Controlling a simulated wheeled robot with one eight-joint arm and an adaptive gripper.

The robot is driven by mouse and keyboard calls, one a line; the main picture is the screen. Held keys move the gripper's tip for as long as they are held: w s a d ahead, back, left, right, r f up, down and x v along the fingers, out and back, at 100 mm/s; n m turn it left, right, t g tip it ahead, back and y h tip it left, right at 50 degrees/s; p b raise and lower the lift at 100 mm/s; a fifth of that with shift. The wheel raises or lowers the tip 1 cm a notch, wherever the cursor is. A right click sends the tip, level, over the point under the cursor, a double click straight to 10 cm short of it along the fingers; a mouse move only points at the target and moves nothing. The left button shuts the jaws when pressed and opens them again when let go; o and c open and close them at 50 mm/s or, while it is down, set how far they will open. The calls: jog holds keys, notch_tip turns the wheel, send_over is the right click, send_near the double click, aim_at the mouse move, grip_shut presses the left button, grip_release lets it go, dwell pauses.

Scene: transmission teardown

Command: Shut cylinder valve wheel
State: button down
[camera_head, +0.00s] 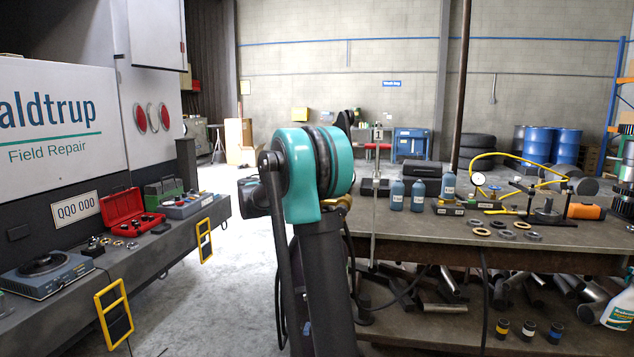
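I cannot make out a cylinder or its valve wheel anywhere in the head view. My own arm, with a large teal joint and dark links, stands in the middle of the picture and covers part of the floor and the bench's left end. My gripper cannot be made out; the arm's end is hidden or outside the picture. A yellow hose (497,153) arches over the back of the bench on the right, and I cannot see what it connects to.
A workbench (418,232) at right carries blue bottles (418,196), metal rings (506,234) and a dial gauge (479,179). A truck deck (158,250) at left holds a red toolbox (125,212) and a turntable unit (44,272). Concrete floor (228,290) is clear between them. Blue drums (566,146) stand behind.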

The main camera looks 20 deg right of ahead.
jog(key=shift+g, duration=0.3)
jog(key=c, duration=1.6)
grip_release()
jog(key=a, duration=0.4)
jog(key=s+a, duration=0.1)
jog(key=a, duration=0.2)
jog(key=s+a, duration=0.1)
jog(key=a, duration=0.3)
jog(key=shift+a, duration=0.35)
